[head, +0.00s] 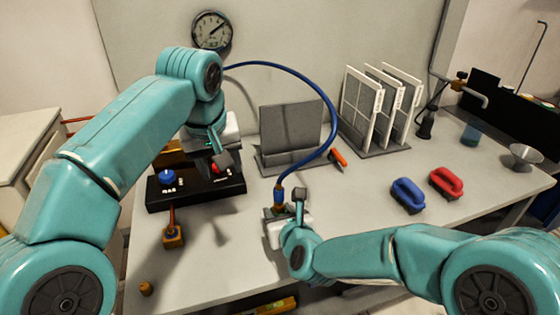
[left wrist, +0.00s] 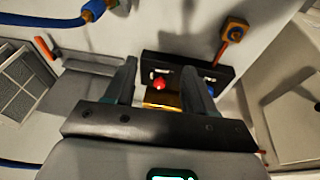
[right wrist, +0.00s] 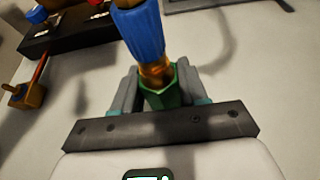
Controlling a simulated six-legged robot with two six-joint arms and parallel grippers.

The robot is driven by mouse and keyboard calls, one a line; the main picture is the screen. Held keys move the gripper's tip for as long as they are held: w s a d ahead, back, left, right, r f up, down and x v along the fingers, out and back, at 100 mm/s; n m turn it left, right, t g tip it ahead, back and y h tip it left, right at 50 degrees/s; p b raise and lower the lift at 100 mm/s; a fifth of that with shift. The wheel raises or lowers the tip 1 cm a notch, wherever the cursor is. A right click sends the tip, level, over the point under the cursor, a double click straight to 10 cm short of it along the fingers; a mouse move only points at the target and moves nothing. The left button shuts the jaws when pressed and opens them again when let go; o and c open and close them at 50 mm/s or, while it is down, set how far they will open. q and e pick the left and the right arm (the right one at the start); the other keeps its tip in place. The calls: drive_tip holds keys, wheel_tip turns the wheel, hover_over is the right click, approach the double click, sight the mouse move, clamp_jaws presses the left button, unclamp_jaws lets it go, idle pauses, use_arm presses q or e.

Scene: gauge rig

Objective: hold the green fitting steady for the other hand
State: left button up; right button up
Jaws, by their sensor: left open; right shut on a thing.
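The green fitting (right wrist: 160,96) shows in the right wrist view as a green collar between the fingers of my right gripper (right wrist: 158,82), which is shut on it. A brass piece (right wrist: 156,72) and the blue sleeve (right wrist: 140,30) of the hose end rise straight above the fitting; I cannot tell how deeply they are joined. In the head view my right gripper (head: 283,208) is low over the table, and the blue hose (head: 330,110) arcs up from there. My left gripper (left wrist: 158,75) is open and empty, above the black box (head: 195,188) with a red button (left wrist: 160,84).
A brass valve with an orange handle (head: 172,235) stands left of the right gripper. A grey upright plate (head: 290,130) and a rack of panels (head: 380,110) stand behind. Blue (head: 408,195) and red (head: 446,184) handled blocks lie at right. The front-left table is mostly clear.

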use_arm(q)
drive_tip(key=m+t, duration=0.1)
drive_tip(key=m, duration=0.1)
approach(279, 188)
drive_tip(key=shift+y, duration=0.3)
drive_tip(key=x, duration=1.1)
drive_tip(key=shift+d+f, duration=0.15)
drive_tip(key=shift+d, duration=0.15)
clamp_jaws()
